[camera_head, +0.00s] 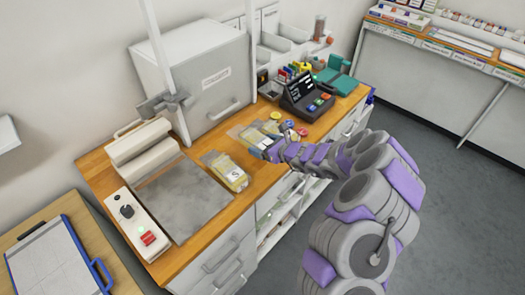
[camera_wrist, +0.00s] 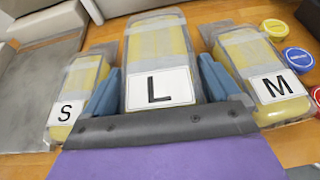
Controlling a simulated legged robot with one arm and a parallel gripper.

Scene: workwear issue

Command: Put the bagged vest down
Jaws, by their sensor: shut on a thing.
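My gripper (camera_wrist: 160,85) has its two blue fingers on either side of a clear-bagged yellow vest labelled L (camera_wrist: 157,45), and is shut on it. In the head view my gripper (camera_head: 267,144) is over the wooden counter, partly hiding that bag. A bagged yellow vest labelled S (camera_wrist: 77,95) lies left of the L bag, and it also shows in the head view (camera_head: 230,172). A bagged vest labelled M (camera_wrist: 255,60) lies to the right. I cannot tell whether the L bag touches the counter.
A grey metal plate (camera_head: 183,200) lies left of the S bag, beside a control box with a red button (camera_head: 147,239). Yellow (camera_wrist: 270,28) and blue (camera_wrist: 298,59) round tubs stand by the M bag. A dark terminal (camera_head: 305,98) stands behind. Bare wood shows at the counter's front.

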